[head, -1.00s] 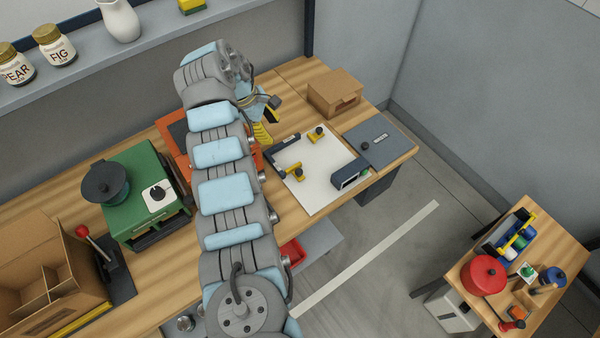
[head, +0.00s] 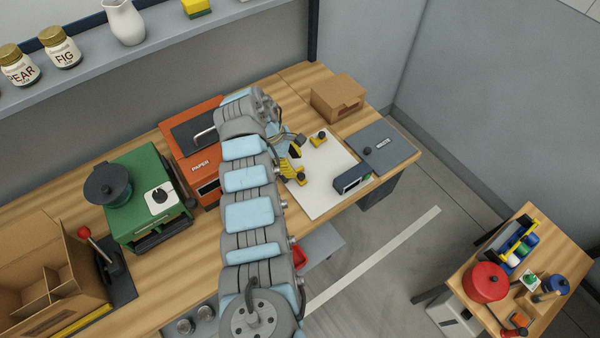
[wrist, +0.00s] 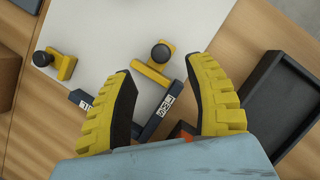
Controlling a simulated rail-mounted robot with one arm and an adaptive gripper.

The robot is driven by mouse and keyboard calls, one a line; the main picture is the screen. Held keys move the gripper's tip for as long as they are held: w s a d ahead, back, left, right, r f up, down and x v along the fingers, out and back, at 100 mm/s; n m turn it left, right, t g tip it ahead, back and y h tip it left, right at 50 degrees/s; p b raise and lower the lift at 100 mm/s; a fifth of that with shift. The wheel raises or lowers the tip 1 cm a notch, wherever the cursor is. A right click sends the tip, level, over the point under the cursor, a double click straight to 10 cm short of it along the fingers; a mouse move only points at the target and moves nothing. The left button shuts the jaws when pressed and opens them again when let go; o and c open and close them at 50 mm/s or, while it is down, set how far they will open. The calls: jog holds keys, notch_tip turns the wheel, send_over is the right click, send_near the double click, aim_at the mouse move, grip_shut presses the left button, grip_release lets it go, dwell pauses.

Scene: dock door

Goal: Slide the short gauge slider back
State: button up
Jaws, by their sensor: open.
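A white board (head: 322,188) carries two yellow sliders with black knobs and a dark L-shaped rail (wrist: 150,122) with small labels that I cannot read surely. One slider (wrist: 153,72) shows between my open fingers in the wrist view, ahead of the rail corner. The other slider (wrist: 62,65) is to the left, and it also shows in the head view (head: 318,138) near the board's back edge. My gripper (wrist: 160,66) is open and empty, its fingers on either side of the nearer slider's line. Contact cannot be told. My arm and gripper hide part of the board in the head view.
A cardboard box (head: 338,97) stands behind the board. A grey-blue plate with a knob (head: 382,150) lies to its right, and a dark block (head: 352,180) sits at the board's right corner. An orange paper box (head: 190,150) stands left of my arm.

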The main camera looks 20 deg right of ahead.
aim_at(301, 175)
jog(key=x, duration=0.5)
jog(key=shift+s+d+f, duration=0.1)
jog(key=shift+s+f, duration=0.05)
jog(key=shift+f, duration=0.15)
grip_shut()
